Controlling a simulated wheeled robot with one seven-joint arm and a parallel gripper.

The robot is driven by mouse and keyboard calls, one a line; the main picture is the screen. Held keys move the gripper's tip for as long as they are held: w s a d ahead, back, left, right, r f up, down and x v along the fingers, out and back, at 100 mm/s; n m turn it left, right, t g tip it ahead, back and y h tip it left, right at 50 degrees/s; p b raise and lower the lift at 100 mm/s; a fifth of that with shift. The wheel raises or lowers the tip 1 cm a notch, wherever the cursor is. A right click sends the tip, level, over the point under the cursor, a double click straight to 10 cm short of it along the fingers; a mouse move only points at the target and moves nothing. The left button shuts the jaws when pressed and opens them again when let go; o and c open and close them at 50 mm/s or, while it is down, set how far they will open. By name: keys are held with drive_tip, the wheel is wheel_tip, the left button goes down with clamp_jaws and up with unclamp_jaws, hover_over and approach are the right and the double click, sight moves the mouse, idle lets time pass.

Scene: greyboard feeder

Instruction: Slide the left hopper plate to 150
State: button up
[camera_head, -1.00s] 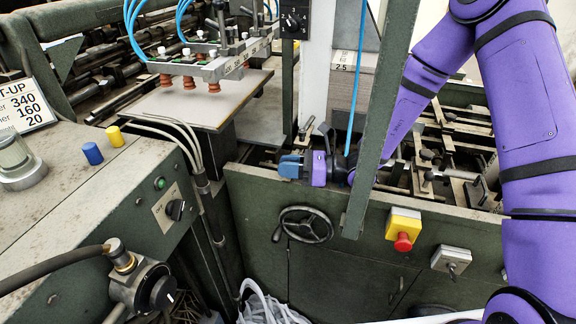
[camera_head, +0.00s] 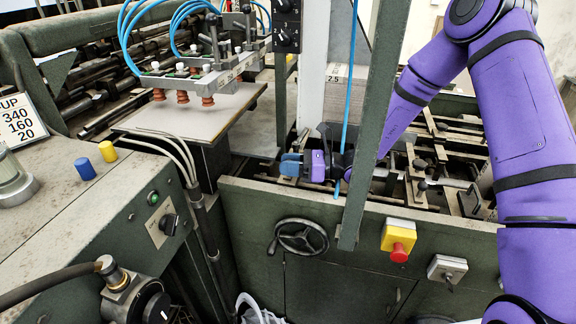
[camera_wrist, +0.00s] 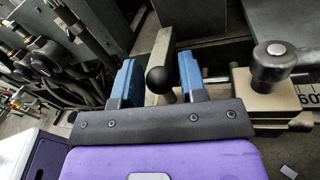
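My gripper (camera_head: 290,165) is at the near end of the hopper bed, behind the green front panel. In the wrist view my gripper (camera_wrist: 158,82) has its two blue fingers spread apart. A black ball knob (camera_wrist: 158,79) stands between them, with visible gaps on both sides. A beige metal bar (camera_wrist: 161,52) runs beyond the knob; it looks like part of the left hopper plate, but I cannot tell for sure. A beige clamp block (camera_wrist: 262,98) with a black round knob (camera_wrist: 273,63) sits on a rod to the right. The plate's scale reading cannot be made out.
A green post (camera_head: 375,130) stands in front of my forearm. The front panel carries a handwheel (camera_head: 300,237) and a red stop button (camera_head: 399,252). A set-up card (camera_head: 20,120) shows 340, 160 and 20. Suction cups (camera_head: 182,97) hang over the feed board at left.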

drive_tip(key=shift+o, duration=0.9)
drive_tip(key=s+d, duration=0.1)
drive_tip(key=d, duration=0.6)
drive_tip(key=shift+d, duration=0.2)
